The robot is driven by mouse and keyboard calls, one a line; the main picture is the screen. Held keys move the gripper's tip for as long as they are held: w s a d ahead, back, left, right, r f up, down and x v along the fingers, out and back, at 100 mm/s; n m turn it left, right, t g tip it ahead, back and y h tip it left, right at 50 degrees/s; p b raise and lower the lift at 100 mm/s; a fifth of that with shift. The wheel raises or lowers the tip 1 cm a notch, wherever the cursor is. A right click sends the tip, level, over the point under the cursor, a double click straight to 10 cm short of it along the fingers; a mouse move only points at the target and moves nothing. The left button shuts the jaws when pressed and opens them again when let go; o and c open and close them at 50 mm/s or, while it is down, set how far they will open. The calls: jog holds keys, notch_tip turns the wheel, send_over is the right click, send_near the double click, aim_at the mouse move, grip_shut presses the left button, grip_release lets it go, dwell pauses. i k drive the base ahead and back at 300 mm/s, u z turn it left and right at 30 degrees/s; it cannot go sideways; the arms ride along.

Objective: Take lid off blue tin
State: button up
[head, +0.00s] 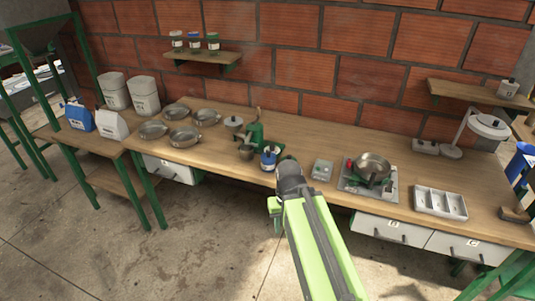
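A small blue tin (268,161) with a pale band stands upright near the front edge of the wooden bench, just left of my gripper. Its top looks covered by a small lid with a knob, though it is too small to be sure. My gripper (288,168) is the dark end of my green arm, at the bench's front edge to the right of the tin. It appears apart from the tin. Its fingers are not distinct, so its opening does not show.
A green pulper-like device (254,136) stands behind the tin. Metal bowls (184,137) lie to the left. A grey scale (322,170), a burner with a pan (373,166) and a white divided tray (440,202) stand to the right. Jars (195,42) line a wall shelf.

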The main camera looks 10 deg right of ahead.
aim_at(266, 156)
jog(key=u, duration=0.6)
jog(key=i, duration=1.3)
jog(key=u, duration=0.8)
